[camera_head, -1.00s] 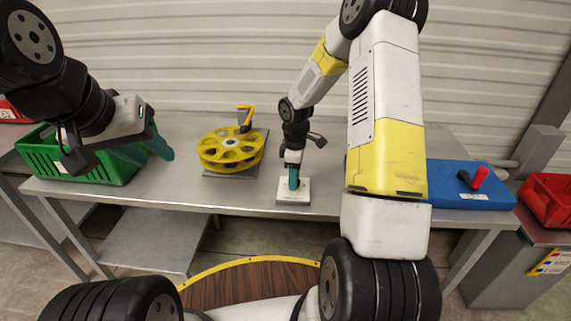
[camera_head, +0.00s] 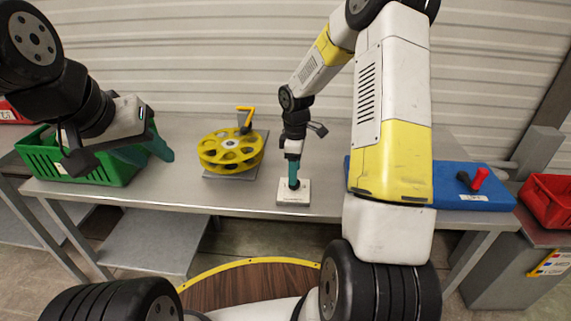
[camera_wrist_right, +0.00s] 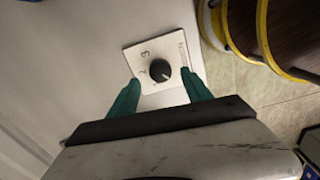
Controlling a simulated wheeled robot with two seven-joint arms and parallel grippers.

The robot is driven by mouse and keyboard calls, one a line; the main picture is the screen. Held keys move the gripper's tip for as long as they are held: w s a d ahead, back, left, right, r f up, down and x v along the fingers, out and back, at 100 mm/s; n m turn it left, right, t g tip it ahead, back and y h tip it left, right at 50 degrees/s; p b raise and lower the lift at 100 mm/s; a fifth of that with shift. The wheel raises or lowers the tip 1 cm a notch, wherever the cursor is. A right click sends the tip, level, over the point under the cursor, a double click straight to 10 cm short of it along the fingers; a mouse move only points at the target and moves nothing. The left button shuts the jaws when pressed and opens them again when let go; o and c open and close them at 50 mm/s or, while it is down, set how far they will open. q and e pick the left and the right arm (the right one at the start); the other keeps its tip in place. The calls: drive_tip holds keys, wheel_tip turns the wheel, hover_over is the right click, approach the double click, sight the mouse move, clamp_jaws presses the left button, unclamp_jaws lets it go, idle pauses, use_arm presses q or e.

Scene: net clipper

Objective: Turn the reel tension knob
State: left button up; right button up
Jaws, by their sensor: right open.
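The tension knob (camera_wrist_right: 160,70) is a small black dial on a white square plate (camera_wrist_right: 138,55) with numbers on its face. The plate (camera_head: 293,198) lies near the front edge of the table in the head view. My right gripper (camera_head: 294,178) points down above the plate. In the right wrist view its green fingers (camera_wrist_right: 160,92) are open and apart, with the knob just beyond the tips and between their lines. The fingers hold nothing.
A yellow reel (camera_head: 231,150) with a crank stands left of the plate on the grey table (camera_head: 150,195). A green crate (camera_head: 98,168) is at the left. A blue board (camera_head: 460,185) with a red-handled item (camera_head: 479,178) lies right. A red bin (camera_head: 549,200) stands far right.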

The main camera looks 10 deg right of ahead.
drive_tip(key=shift+r, duration=2.05)
drive_tip(key=shift+r, duration=0.1)
drive_tip(key=s+r+m+t, duration=0.1)
drive_tip(key=s+r+m, duration=0.2)
drive_tip(key=s+r, duration=0.35)
drive_tip(key=s+r+m+t, duration=0.2)
drive_tip(key=s+r+m, duration=0.1)
drive_tip(key=r, duration=0.6)
drive_tip(key=s+a+r+m+t+y, duration=0.1)
drive_tip(key=s+r+m, duration=0.2)
drive_tip(key=s, duration=0.4)
drive_tip(key=s+a+r+m+t+y, duration=0.1)
drive_tip(key=s+r+m, duration=0.3)
drive_tip(key=s, duration=0.4)
drive_tip(key=shift+a+t, duration=0.15)
drive_tip(key=shift+t, duration=0.45)
